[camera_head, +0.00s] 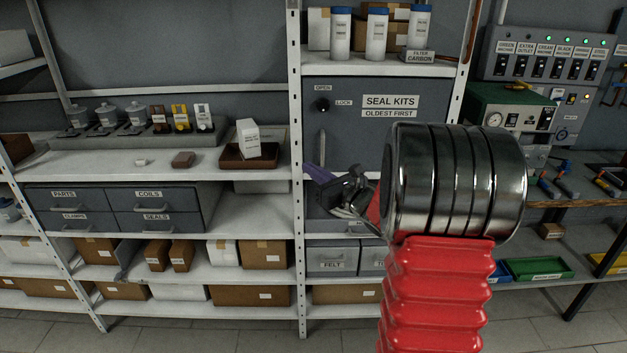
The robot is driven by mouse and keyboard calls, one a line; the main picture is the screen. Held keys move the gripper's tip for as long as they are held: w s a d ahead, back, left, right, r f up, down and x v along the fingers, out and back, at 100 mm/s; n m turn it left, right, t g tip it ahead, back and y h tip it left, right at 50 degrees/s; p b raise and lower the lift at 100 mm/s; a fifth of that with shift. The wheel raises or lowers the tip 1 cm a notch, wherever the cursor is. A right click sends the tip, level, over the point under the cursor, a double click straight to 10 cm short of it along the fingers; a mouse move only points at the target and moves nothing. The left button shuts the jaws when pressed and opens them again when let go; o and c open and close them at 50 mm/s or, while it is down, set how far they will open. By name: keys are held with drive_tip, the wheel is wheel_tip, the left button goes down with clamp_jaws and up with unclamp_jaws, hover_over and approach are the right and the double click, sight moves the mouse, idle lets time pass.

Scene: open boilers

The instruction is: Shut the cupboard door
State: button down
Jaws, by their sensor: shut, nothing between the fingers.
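The grey cupboard door (360,140) carries the label "SEAL KITS, OLDEST FIRST" and stands in the middle shelf unit. Its upright handle (322,146) is near its left edge. A black knob (322,104) sits above the handle, between OPEN and LOCK marks. The door's face looks nearly flat with the unit; I cannot tell whether it is fully shut. My arm hides the door's right part.
White uprights of the shelf unit (296,200) stand just left of the door. Bottles (376,35) and a filter carbon box (406,57) stand above it. Felt drawers (332,260) lie below. A brown tray (243,158) with a white box is on the left shelf.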

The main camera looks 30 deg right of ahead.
drive_tip(key=s+a, duration=0.1)
drive_tip(key=s, duration=0.1)
drive_tip(key=s+a, duration=0.1)
drive_tip(key=s, duration=0.1)
drive_tip(key=shift+a, duration=0.1)
idle(0.6)
